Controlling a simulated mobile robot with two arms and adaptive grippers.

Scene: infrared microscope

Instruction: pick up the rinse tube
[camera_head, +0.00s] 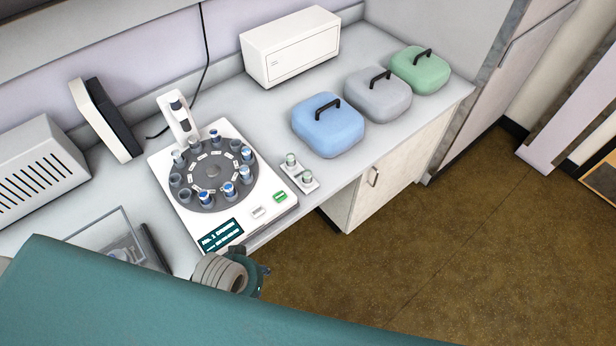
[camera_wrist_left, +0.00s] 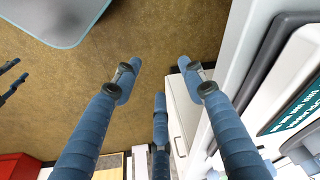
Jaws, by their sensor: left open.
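No tube is labelled clearly enough for me to tell which one is the rinse tube. Several blue-marked tubes (camera_head: 229,189) stand in the round grey carousel (camera_head: 210,172) of a white device. Two small tubes with green tops, one at the back (camera_head: 291,160) and one in front (camera_head: 307,177), stand on a small white holder right of the device. My left gripper (camera_wrist_left: 160,80) is open and empty in the left wrist view, over the floor beside the counter. In the head view it is mostly hidden behind my wrist, low in front of the device.
Blue (camera_head: 328,126), grey (camera_head: 378,95) and green (camera_head: 420,70) lidded boxes stand on the counter to the right. A white box (camera_head: 290,46) is behind them. A clear case (camera_head: 112,236) sits left of the device. The device's display (camera_wrist_left: 292,105) shows in the wrist view.

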